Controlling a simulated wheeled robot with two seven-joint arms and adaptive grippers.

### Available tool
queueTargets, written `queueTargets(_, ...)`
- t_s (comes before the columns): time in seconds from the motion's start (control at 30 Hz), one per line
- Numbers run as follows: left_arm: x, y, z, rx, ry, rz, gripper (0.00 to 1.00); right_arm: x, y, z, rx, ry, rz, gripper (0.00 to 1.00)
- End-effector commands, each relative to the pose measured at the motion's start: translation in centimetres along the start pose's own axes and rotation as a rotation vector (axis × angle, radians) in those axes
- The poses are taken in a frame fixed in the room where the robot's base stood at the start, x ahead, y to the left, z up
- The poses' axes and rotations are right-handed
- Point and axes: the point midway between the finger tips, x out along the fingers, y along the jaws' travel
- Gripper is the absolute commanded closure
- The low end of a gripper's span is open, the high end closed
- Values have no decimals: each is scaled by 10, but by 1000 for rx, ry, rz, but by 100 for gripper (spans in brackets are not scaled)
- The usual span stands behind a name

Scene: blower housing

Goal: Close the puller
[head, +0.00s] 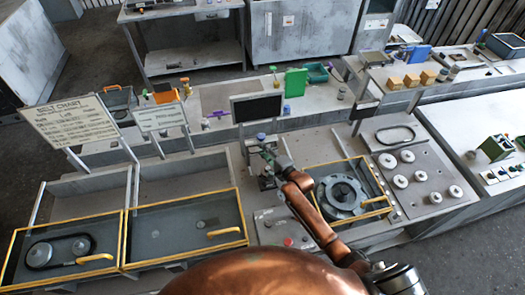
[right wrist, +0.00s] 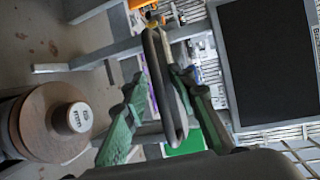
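My right gripper (head: 268,155) is at the middle of the workbench, over a small grey upright device (head: 265,182), probably the puller, which my gripper and arm partly hide. In the right wrist view its two green fingers (right wrist: 158,105) stand apart. A dark grey, loop-shaped bar (right wrist: 165,85) shows between them, close to the right-hand finger; I cannot tell whether it touches. A round brownish cylinder with a pale lettered cap (right wrist: 78,117) is left of the fingers. My left gripper is not in view.
A dark screen (head: 257,107) stands behind the gripper. Two yellow-edged glass-lidded bins (head: 187,230) are at the left. A yellow-framed housing (head: 343,196) is close to my right arm, with a plate of several white rollers (head: 418,177) beyond it.

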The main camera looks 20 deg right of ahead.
Motion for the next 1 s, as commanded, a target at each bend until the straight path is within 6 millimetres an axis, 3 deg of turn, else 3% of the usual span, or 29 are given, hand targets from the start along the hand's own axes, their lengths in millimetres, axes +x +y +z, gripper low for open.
queueTargets(0.1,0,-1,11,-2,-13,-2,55,-1,0,0,0,0,0,74)
queueTargets(0.23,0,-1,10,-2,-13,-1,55,-9,1,0,1,1,0,74)
queueTargets(0.7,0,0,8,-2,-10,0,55,-98,1,0,-1,0,1,74)
queueTargets(1.0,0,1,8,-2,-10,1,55,-120,0,0,-1,0,0,74)
